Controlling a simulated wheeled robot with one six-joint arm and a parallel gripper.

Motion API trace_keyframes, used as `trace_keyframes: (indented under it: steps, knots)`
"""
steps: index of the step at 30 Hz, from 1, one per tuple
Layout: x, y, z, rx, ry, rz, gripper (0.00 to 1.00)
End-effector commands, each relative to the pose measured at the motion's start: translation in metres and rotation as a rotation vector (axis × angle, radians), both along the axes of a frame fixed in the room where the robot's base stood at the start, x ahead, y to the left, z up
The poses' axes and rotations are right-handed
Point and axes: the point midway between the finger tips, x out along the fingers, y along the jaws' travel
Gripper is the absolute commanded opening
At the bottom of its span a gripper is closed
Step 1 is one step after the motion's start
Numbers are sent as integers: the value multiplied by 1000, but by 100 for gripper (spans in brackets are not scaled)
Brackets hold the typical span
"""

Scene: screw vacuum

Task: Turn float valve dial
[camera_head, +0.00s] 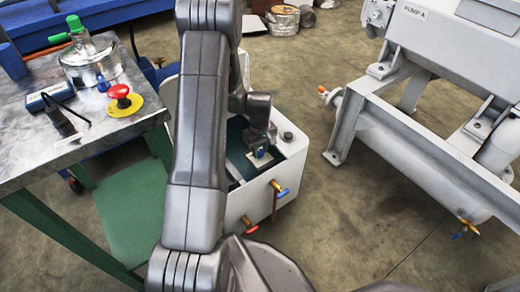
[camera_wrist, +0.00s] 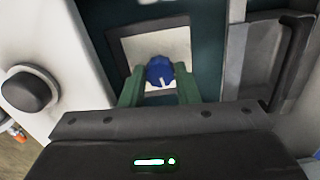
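The float valve dial is a blue knob with a white pointer line (camera_wrist: 160,72). It sits on a pale square plate (camera_wrist: 185,45) set in a dark teal panel. A narrow gap seems to show on each side, so I see no clear grip. In the head view my gripper (camera_head: 259,148) is mostly hidden by its own wrist and arm.
The white machine (camera_head: 294,175) has a black knob (camera_wrist: 28,90) beside the recess, and blue and red valve handles in front. A metal-topped table (camera_head: 30,150) with a red button (camera_head: 119,91) stands left. A grey pump frame (camera_head: 385,130) stands right, with bare floor between.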

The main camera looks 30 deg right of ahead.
Motion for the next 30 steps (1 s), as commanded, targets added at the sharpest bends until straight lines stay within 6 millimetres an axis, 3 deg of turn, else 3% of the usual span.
trace_keyframes:
  steps: [1, 3, 14, 30]
  knots:
    - [0, 0, 0, 0, 0, 0, 18]
    - [0, 0, 0, 0, 0, 0, 5]
    - [0, 0, 1, 1, 1, -63, 5]
    - [0, 0, 1, 0, 1, -407, 5]
